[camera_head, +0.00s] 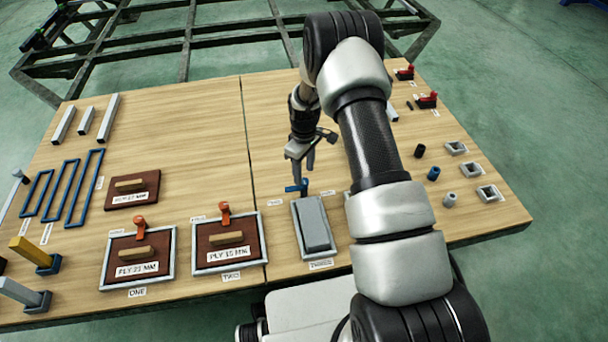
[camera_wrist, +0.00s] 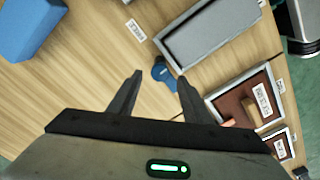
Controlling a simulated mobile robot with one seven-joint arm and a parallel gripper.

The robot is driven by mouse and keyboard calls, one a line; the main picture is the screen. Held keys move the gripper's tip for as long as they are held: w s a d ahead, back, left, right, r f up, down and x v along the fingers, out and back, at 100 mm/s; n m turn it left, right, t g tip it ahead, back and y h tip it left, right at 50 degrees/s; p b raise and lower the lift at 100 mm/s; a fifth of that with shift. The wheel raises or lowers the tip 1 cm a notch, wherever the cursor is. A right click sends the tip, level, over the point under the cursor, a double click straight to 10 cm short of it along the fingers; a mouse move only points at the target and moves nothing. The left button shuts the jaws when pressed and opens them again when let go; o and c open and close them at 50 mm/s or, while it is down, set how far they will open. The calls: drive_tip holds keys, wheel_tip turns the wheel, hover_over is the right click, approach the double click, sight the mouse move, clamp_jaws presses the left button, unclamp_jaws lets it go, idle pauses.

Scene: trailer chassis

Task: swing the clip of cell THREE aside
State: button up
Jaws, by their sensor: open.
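Cell THREE (camera_head: 297,235) is a grey-rimmed frame with a plain grey panel (camera_head: 315,224) inside; it also shows at the top of the wrist view (camera_wrist: 171,58). Its blue clip (camera_head: 297,187) sits at the frame's far edge. In the wrist view the blue clip (camera_wrist: 163,73) lies by the frame's end, just beyond the gap between my fingertips. My gripper (camera_head: 303,168) points down above the clip. In the wrist view my gripper (camera_wrist: 161,90) is open and empty, its two dark fingers apart. I cannot tell the exact height between fingertips and clip.
Cells TWO (camera_head: 228,268) and ONE (camera_head: 138,284) stand to the left, with brown panels and upright orange clips (camera_head: 225,213). Blue frames (camera_head: 78,190) lie further left. Small grey blocks (camera_head: 456,148) and dark and blue cylinders (camera_head: 433,173) stand right. Bare wood lies behind cell THREE.

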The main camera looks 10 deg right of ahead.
wheel_tip(320, 180, up, 14)
drive_tip(key=p, duration=0.3)
idle(0.3)
wheel_tip(320, 180, up, 13)
drive_tip(key=m+t, duration=0.1)
drive_tip(key=m, duration=0.1)
hover_over(304, 181)
drive_tip(key=s, duration=0.3)
drive_tip(key=s+r+m+t, duration=0.2)
drive_tip(key=s+r, duration=0.6)
drive_tip(key=r, duration=0.4)
drive_tip(key=s+r+m+t, duration=0.1)
drive_tip(key=s+r+m, duration=0.15)
drive_tip(key=s, duration=0.75)
drive_tip(key=s+r+m+t, duration=0.2)
drive_tip(key=s+r, duration=0.2)
drive_tip(key=s, duration=0.6)
wheel_tip(304, 181, up, 23)
drive_tip(key=p, duration=2.3)
drive_tip(key=shift+a, duration=0.15)
